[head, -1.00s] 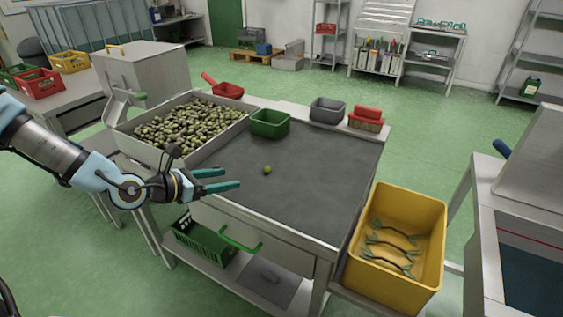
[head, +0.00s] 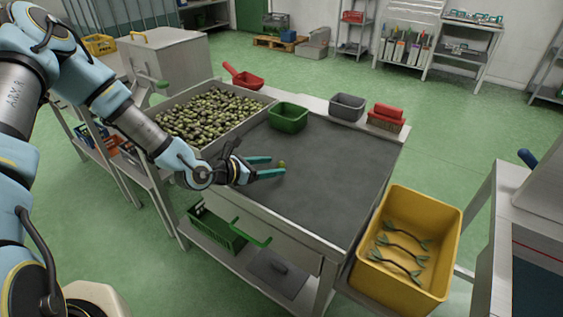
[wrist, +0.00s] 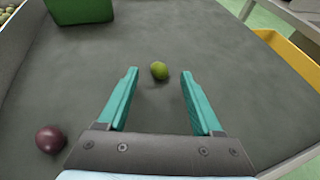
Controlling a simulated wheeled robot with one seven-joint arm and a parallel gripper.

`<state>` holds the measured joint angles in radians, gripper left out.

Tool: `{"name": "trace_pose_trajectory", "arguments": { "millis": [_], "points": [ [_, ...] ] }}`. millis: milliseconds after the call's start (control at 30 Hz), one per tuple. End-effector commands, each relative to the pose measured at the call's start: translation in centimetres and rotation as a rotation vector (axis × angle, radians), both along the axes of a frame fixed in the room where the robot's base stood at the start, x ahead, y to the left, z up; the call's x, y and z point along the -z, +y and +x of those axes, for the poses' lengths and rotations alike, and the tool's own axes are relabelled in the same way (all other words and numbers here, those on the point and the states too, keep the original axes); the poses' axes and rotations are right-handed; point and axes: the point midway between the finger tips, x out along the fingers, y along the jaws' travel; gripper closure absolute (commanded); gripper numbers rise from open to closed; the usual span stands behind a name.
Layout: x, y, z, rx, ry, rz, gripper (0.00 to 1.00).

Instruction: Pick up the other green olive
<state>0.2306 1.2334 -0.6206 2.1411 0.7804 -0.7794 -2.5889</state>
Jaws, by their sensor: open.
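A single green olive (head: 282,164) lies on the dark grey table top. In the wrist view the green olive (wrist: 159,70) sits just beyond and between my two teal fingertips. My gripper (head: 278,167) is open and empty, low over the table, and it also shows in the wrist view (wrist: 158,75). No finger visibly touches the olive. A dark purple olive (wrist: 50,139) lies on the table to the left of my gripper in the wrist view. It is hidden behind my gripper or arm in the head view.
A tray (head: 263,97) full of mixed olives stands at the table's left. A yellow crate (head: 452,222) hangs at the right. The table's middle and right are clear.

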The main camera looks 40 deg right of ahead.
Motion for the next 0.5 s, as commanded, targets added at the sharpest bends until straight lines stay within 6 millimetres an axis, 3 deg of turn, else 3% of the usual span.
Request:
{"name": "trace_pose_trajectory", "arguments": {
  "millis": [167, 433, 500],
  "points": [
    [0.6, -1.7, -0.1, 0.001, -0.001, 0.0, 0.33],
    [0.8, -2.0, 0.0, -0.001, 0.0, -0.001, 0.33],
    [0.8, -2.0, -0.1, -0.001, 0.0, -0.001, 0.4]
  ]
}}
